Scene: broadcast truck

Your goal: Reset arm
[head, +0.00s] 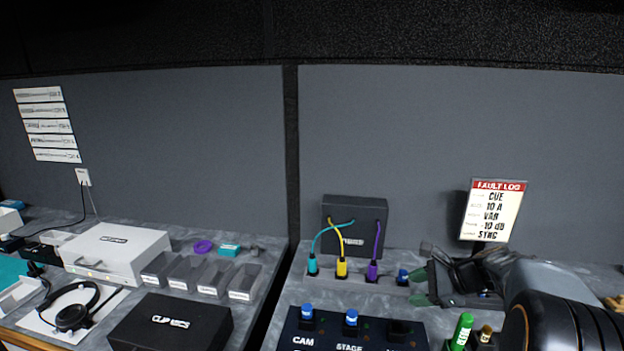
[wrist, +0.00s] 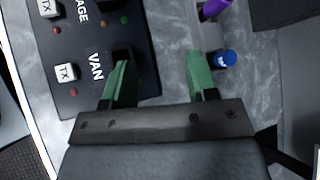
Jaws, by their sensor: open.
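My gripper (head: 424,285) reaches in from the right in the head view, over the counter beside the cable rack. In the wrist view the left finger overlaps the edge of the black panel (wrist: 85,100) by the VAN label. The right finger is close beside a blue-capped plug (wrist: 224,58); I cannot tell whether they touch. That plug (head: 402,276) stands at the rack's right end in the head view. My arm fills the lower right of the head view.
A rack holds teal (head: 312,266), yellow (head: 341,268) and purple (head: 372,271) plugs, cabled to a dark box (head: 355,210). The panel (head: 325,338) has blue plugs at CAM and STAGE. A green-capped item (head: 462,332) and fault log sign (head: 492,210) are nearby.

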